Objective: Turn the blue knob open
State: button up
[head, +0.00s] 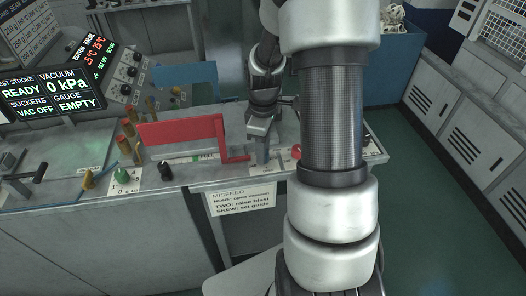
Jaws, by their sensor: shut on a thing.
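My gripper (262,139) points down over the front edge of the bench, just right of a red guard. Its fingers are shut on a small blue-grey upright piece, which looks like the blue knob (262,155). Only the lower part of the knob shows beneath the fingers, and its turn angle cannot be made out. My own large forearm stands in front and hides the bench to the right of it.
The red guard (180,132) stands close left of my gripper. A black knob (165,170) and a green knob (122,175) sit further left. A red knob (296,151) is close on the right. A display (50,90) reads READY, 0 kPa, VAC OFF, EMPTY. A MISFEED card (240,200) hangs in front.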

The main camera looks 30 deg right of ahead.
jog(key=m+b, duration=0.1)
jog(key=m, duration=0.6)
jog(key=shift+b, duration=0.3)
jog(key=m, duration=0.7)
jog(key=shift+r+m, duration=0.1)
jog(key=shift+m, duration=0.3)
jog(key=m, duration=0.6)
jog(key=shift+p, duration=0.4)
jog(key=m+p, duration=0.2)
jog(key=m, duration=0.4)
jog(key=o, duration=1.1)
jog(key=shift+c, duration=0.2)
